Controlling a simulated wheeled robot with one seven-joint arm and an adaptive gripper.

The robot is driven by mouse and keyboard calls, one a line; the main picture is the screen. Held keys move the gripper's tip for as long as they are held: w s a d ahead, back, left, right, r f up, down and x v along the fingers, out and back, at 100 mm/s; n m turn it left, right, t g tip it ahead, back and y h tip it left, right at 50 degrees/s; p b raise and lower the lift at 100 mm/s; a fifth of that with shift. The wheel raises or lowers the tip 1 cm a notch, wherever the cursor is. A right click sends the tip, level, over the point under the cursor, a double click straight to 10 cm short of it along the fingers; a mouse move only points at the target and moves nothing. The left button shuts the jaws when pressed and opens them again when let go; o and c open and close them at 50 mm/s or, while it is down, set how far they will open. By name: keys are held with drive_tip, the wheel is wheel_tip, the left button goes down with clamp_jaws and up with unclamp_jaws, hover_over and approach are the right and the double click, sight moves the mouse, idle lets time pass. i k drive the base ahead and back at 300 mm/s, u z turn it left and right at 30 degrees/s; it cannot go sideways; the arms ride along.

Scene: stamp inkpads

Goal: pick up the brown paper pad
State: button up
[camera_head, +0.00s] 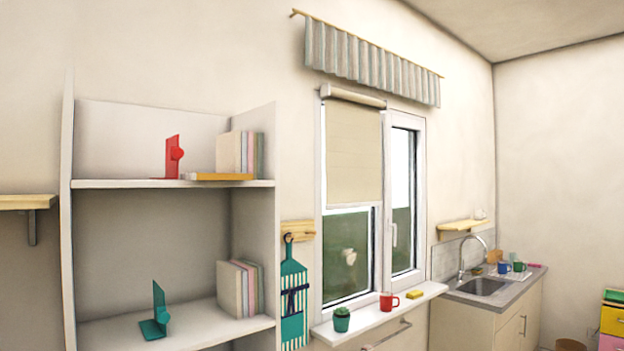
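I cannot make out a brown paper pad for certain. A small brown-orange block (503,267) stands on the counter by the sink, too small to identify. A flat yellow-orange item (222,177) lies on the upper shelf in front of several upright books; it looks more yellow than brown. My gripper is not in view.
A white shelf unit (175,184) holds red and teal bookends and books. The window sill (366,322) carries a green jar (341,319), a red mug (387,301) and a yellow item (413,294). The sink (482,286) and colored drawers (612,320) are at right.

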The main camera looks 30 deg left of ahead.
sight(196, 176)
drive_tip(key=z, duration=1.4)
drive_tip(key=k, duration=1.65)
drive_tip(key=u, duration=1.9)
drive_tip(key=i, duration=0.95)
drive_tip(key=z, duration=0.05)
